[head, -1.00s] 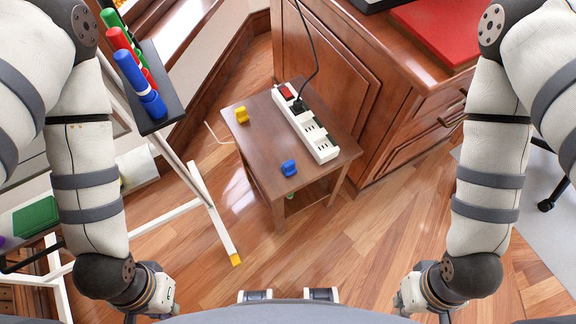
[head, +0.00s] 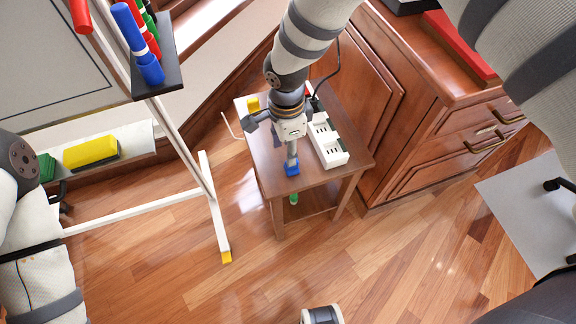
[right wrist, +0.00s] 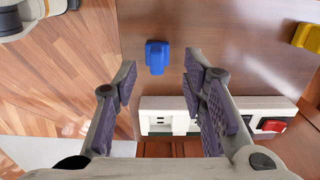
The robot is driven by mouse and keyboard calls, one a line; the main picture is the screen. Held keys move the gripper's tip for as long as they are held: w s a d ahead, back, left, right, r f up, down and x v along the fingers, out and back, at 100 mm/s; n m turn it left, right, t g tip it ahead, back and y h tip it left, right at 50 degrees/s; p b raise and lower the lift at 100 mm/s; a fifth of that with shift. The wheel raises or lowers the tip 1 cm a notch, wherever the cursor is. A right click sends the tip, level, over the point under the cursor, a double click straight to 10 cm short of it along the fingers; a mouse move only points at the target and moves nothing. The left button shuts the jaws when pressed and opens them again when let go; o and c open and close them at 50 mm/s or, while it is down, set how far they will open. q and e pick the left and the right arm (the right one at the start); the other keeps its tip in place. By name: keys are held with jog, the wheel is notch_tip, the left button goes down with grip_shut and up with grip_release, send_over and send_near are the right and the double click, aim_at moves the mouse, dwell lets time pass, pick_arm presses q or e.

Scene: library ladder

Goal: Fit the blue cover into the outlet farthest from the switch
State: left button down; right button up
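The blue cover (head: 292,169) sits on the small brown table, near its front edge. In the right wrist view the blue cover (right wrist: 157,56) lies ahead of and between the spread fingertips, with no visible contact. My right gripper (right wrist: 160,78) is open and empty; in the head view it (head: 291,155) points down over the cover. The white power strip (head: 328,147) lies to the right of the cover; it also shows in the right wrist view (right wrist: 180,103), partly behind a finger. Its red switch (right wrist: 270,125) is at the far end, by a black plug. My left gripper is out of view.
A yellow cover (head: 253,104) stands at the table's back left. A green object (head: 293,199) is below the tabletop. A wooden cabinet (head: 420,150) stands close on the right. A whiteboard stand (head: 210,200) with a marker tray (head: 160,75) is on the left.

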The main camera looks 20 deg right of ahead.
aim_at(292, 171)
jog(key=f, duration=0.6)
jog(key=shift+s+d+f+b, duration=0.15)
jog(key=shift+s+d+b, duration=0.1)
jog(key=shift+d+b, duration=0.1)
grip_shut()
